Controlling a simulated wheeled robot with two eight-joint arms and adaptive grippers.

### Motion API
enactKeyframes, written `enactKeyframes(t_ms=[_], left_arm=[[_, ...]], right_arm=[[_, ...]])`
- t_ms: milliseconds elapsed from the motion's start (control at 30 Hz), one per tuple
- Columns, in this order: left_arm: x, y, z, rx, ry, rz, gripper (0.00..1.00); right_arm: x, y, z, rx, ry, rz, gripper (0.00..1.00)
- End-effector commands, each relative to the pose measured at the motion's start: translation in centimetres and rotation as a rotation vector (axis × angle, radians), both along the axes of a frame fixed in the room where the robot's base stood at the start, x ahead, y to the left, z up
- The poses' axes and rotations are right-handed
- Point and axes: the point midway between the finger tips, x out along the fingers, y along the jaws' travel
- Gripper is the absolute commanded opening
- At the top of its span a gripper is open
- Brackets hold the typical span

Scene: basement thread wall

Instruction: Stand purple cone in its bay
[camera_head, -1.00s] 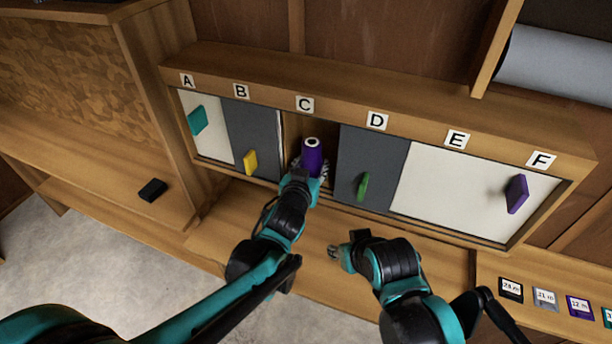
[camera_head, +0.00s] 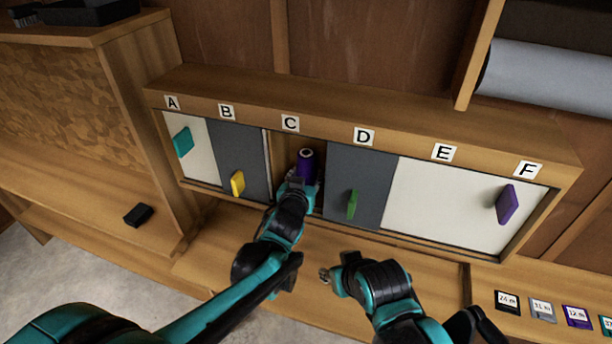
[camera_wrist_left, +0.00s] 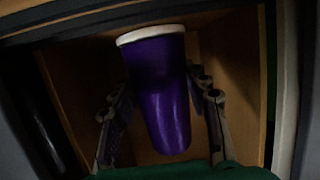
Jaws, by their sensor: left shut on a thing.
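The purple cone (camera_head: 306,165) with a pale rim at its top stands in the open bay under label C (camera_head: 290,123). My left gripper (camera_head: 300,182) reaches into that bay and is shut on the cone. In the left wrist view the cone (camera_wrist_left: 160,90) sits between the two fingers (camera_wrist_left: 162,115), with the bay's wooden walls around it. Its lower end is partly hidden, so I cannot tell whether it touches the bay floor. My right gripper (camera_head: 326,274) is in front of the cabinet, away from the cone, and small in view.
Sliding doors close the other bays: a grey door with a yellow handle (camera_head: 237,183), a grey door with a green handle (camera_head: 352,204), and a white door with a purple handle (camera_head: 507,204). Labelled cards (camera_head: 541,309) lie at right. A black block (camera_head: 138,215) lies on the left shelf.

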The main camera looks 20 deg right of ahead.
Motion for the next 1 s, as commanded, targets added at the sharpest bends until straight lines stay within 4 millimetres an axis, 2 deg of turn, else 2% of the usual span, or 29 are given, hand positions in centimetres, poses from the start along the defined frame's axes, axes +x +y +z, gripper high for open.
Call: enactKeyframes(t_ms=[200, 233, 300, 533, 567, 867, 1000], left_arm=[[0.00, 0.00, 0.02, 0.000, 0.000, 0.000, 0.13], [-0.01, 0.01, 0.02, 0.000, 0.000, 0.000, 0.51], [-0.01, 0.01, 0.02, 0.000, 0.000, 0.000, 0.69], [-0.02, 0.01, 0.01, 0.000, 0.000, 0.000, 0.70], [-0.01, 0.01, -0.02, 0.000, 0.000, 0.000, 0.66], [-0.06, 0.04, 0.00, 0.000, 0.000, 0.000, 0.66], [-0.88, 0.60, 0.07, 0.000, 0.000, 0.000, 0.66]], right_arm=[[0.01, 0.00, 0.01, 0.000, 0.000, 0.000, 0.40], [0.01, 0.00, 0.01, 0.000, 0.000, 0.000, 0.40], [0.01, 0.00, 0.01, 0.000, 0.000, 0.000, 0.40], [0.00, 0.00, 0.00, 0.000, 0.000, 0.000, 0.40], [0.00, 0.00, 0.00, 0.000, 0.000, 0.000, 0.40], [0.00, 0.00, 0.00, 0.000, 0.000, 0.000, 0.40], [0.00, 0.00, 0.09, 0.000, 0.000, 0.000, 0.40]])
